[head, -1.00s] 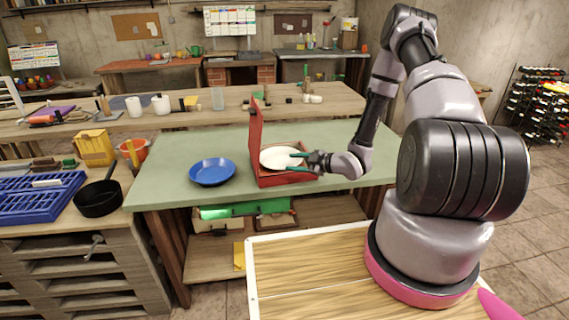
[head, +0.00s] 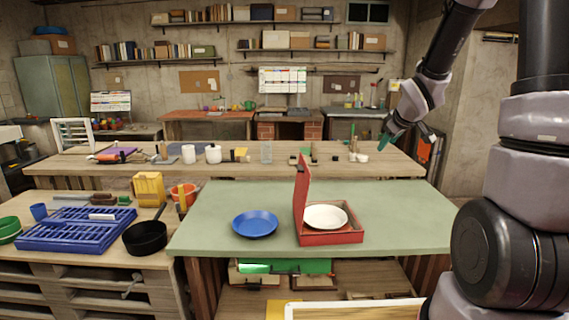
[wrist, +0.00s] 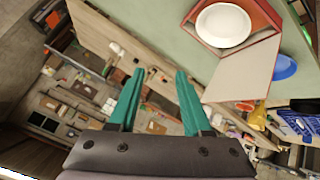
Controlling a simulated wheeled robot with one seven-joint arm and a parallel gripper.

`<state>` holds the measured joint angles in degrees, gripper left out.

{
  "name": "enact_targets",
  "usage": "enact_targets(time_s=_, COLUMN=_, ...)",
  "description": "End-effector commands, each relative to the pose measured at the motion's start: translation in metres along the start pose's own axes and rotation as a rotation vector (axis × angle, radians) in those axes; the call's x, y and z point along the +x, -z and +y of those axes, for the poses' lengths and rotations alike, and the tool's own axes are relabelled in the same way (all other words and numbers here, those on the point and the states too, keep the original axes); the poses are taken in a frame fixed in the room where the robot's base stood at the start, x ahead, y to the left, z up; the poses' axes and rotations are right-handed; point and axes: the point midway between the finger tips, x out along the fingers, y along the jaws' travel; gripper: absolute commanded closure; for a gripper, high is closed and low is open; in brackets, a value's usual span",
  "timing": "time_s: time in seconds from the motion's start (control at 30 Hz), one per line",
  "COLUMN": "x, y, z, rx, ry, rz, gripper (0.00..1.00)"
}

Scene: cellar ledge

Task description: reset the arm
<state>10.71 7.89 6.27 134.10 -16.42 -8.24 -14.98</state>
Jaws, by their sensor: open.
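My gripper (head: 397,138) is raised above the right part of the tables in the head view, clear of everything. Its two green fingers also show in the wrist view (wrist: 155,100), apart with nothing between them. A red box (head: 332,236) with its lid (head: 301,195) standing up sits on the green tabletop. A white plate (head: 325,217) lies in the box. Both also show in the wrist view, the plate (wrist: 222,25) inside the box (wrist: 268,22).
A blue plate (head: 255,224) lies left of the box on the green table (head: 410,212). A black pan (head: 145,238), a blue rack (head: 75,230) and a yellow holder (head: 149,189) stand further left. The green table's right part is clear.

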Motion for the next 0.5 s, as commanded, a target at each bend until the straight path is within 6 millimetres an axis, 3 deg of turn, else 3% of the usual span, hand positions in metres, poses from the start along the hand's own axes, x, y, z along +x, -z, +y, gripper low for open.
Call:
enact_targets(time_s=0.03, x=-0.027, y=0.005, z=0.003, rx=0.058, ry=-0.020, rz=-0.010, gripper=0.51)
enact_targets(time_s=0.23, x=-0.121, y=0.002, z=-0.005, rx=0.345, ry=-0.040, rz=-0.072, gripper=0.51)
enact_targets(time_s=0.5, x=-0.236, y=-0.020, z=-0.055, rx=0.734, ry=0.051, rz=-0.116, gripper=0.51)
